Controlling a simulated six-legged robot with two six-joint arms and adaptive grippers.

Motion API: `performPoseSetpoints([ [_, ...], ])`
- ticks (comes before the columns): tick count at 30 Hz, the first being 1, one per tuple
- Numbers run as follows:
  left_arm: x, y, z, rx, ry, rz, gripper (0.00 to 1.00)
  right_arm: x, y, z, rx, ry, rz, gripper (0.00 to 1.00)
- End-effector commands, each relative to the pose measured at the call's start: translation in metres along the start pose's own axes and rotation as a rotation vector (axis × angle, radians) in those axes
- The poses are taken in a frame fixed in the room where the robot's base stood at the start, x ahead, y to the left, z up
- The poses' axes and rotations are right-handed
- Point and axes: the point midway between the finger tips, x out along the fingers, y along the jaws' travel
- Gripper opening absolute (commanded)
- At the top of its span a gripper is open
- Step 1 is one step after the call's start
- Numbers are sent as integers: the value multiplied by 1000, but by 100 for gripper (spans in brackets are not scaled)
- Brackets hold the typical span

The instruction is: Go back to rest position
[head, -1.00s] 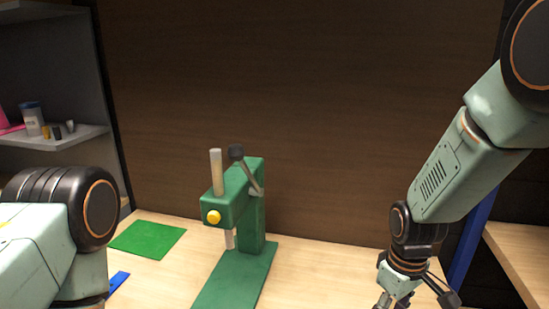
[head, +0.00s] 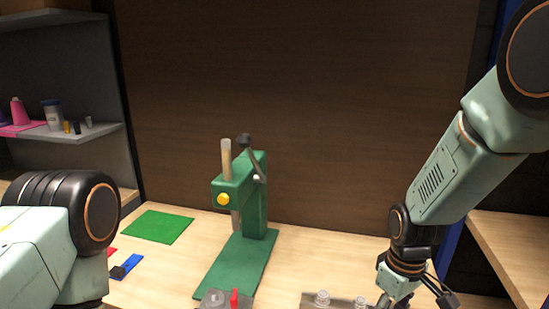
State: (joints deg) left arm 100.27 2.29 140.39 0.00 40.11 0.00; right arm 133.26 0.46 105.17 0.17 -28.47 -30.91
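My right arm comes down from the upper right in the head view. Its gripper (head: 412,297) hangs at the bottom edge, over the table's right side, with its fingertips partly cut off, so its opening cannot be judged. My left arm shows at the lower left, but its gripper is out of view. A green hand press (head: 250,205) with a yellow knob and a black-tipped lever stands upright on the wooden table (head: 310,257) between the arms. Neither arm visibly touches it.
A green mat (head: 157,227) lies left of the press. A blue piece (head: 129,264) with a black item lies nearer. Grey fixtures (head: 330,300) sit at the front edge. A shelf (head: 80,133) with small containers is at left. A brown panel (head: 300,110) closes the back.

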Motion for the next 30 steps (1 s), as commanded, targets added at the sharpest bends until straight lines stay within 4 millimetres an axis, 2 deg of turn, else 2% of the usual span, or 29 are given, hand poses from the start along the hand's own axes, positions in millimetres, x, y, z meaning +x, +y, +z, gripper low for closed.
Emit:
performPoseSetpoints([
  [2,0,0,0,0,0,0,0,0,1,0,0,0,0,55],
  [6,0,0,0,0,0,0,0,0,11,-18,74,80,43,55],
  [11,0,0,0,0,0,0,0,5,17,-26,145,166,82,55],
  [14,2,0,0,0,0,0,0,12,18,-27,193,219,102,55],
  [16,6,0,0,0,1,0,0,26,16,-24,233,252,111,55],
  [20,24,0,0,0,1,0,0,72,4,-2,325,303,116,55],
  [22,39,0,0,0,1,0,0,108,-8,19,382,318,112,55],
  [24,55,0,0,0,0,0,0,146,-23,46,438,320,103,55],
  [30,98,-1,0,0,0,0,0,230,-70,127,544,263,71,55],
])
